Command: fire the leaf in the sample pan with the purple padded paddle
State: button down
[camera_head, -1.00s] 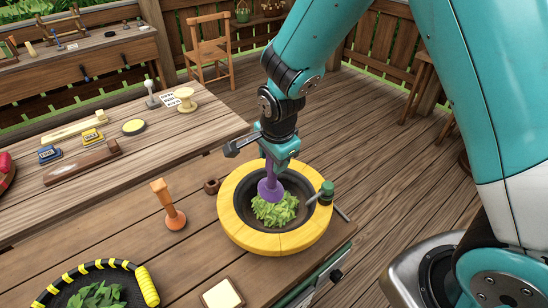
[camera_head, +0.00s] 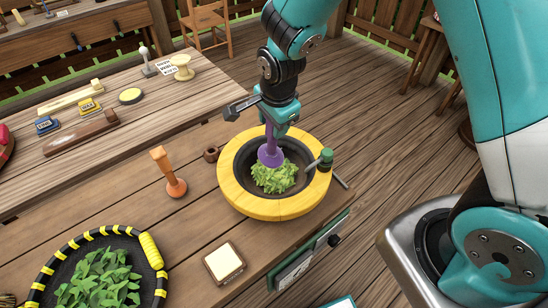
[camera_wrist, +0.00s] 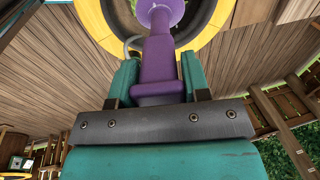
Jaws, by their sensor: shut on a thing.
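The sample pan (camera_head: 232,191) is a dark bowl with a wide yellow rim, set in the bench near its right edge. A heap of light green leaf (camera_head: 274,179) lies in it. The purple padded paddle (camera_head: 270,153) is held upright, pad down, over the left and back part of the leaf. The pad meets the leaf in the picture; I cannot tell how hard it presses. My gripper (camera_head: 274,122) is shut on the paddle's handle. In the wrist view the purple handle (camera_wrist: 160,65) sits between my two teal fingers (camera_wrist: 158,85), with the yellow rim (camera_wrist: 98,25) beyond.
A green-topped knob (camera_head: 326,158) stands at the pan's right rim. An orange paddle (camera_head: 168,170) stands upright to the left. A black-and-yellow tray (camera_head: 42,279) of darker leaves is at front left. A cream square tile (camera_head: 223,263) lies in front. A small brown pot (camera_head: 211,154) sits behind.

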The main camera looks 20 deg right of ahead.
jog(key=w+d+p, duration=0.2)
jog(key=w+d, duration=0.2)
jog(key=shift+w+d, duration=0.15)
jog(key=shift+w, duration=0.1)
